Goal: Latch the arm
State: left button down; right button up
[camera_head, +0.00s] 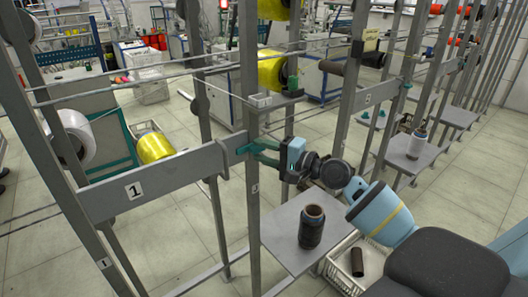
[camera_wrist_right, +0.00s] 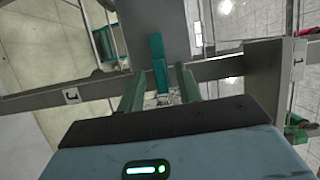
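My right gripper (camera_head: 262,150) is at the grey upright post in the middle of the head view, beside the end of a grey crossbar (camera_head: 180,174) marked 1. In the right wrist view its two green fingers (camera_wrist_right: 159,88) stand apart. A teal lever-like piece (camera_wrist_right: 156,55) shows between them, with a gap on each side. I cannot tell whether the fingers touch anything. Which part is the arm to latch is not clear; the teal piece may belong to it. My left gripper is not in view.
A dark bobbin (camera_head: 312,226) stands on a grey shelf (camera_head: 281,238) below my right gripper. A white crate (camera_head: 342,274) holding a dark tube (camera_head: 357,262) is on the floor. Yellow bobbins (camera_head: 154,146) and a white bobbin (camera_head: 75,138) hang on the rack. Posts and rails crowd the gripper.

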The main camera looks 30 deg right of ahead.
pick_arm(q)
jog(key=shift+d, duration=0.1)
pick_arm(e)
jog(key=shift+s+d, duration=0.1)
